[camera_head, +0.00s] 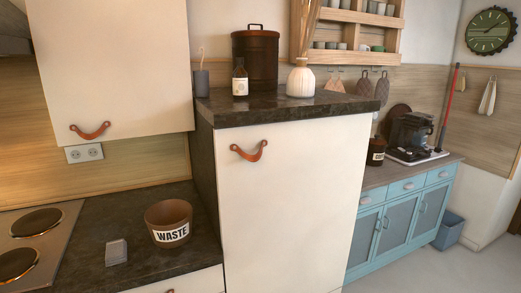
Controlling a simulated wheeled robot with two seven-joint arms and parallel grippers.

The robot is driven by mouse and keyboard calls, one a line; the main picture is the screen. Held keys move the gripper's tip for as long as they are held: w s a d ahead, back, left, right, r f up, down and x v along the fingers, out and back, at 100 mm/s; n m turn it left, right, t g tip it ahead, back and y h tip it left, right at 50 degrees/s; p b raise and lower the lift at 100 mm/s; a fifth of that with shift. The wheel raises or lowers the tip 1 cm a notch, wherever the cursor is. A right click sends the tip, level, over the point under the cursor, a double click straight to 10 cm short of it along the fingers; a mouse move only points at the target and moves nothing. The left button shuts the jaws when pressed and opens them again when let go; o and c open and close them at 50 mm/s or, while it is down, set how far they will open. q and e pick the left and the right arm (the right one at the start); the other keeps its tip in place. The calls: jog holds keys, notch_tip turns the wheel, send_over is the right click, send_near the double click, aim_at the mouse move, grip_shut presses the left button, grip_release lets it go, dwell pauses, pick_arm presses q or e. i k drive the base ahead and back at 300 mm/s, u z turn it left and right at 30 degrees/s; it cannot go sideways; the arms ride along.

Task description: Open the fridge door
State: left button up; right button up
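A tall white cabinet front (292,200), which looks like the fridge door, stands in the middle of the head view and appears closed. A brown leather pull (249,151) is fixed near its upper left corner. A dark stone-like top covers it, and the door's lower edge is partly out of the picture. Neither of my grippers shows in this view.
A brown waste bin (169,223) and a small grey object (116,252) stand on the dark counter (85,225) left of the door, beside a hob (30,240). An upper cabinet (112,65) hangs above. A blue cabinet (400,222) stands right; floor shows at lower right.

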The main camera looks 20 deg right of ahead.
aim_at(289, 191)
jog(key=u, duration=0.05)
jog(key=k, duration=0.45)
jog(key=z, duration=0.8)
jog(key=i, duration=0.7)
jog(key=z, duration=0.05)
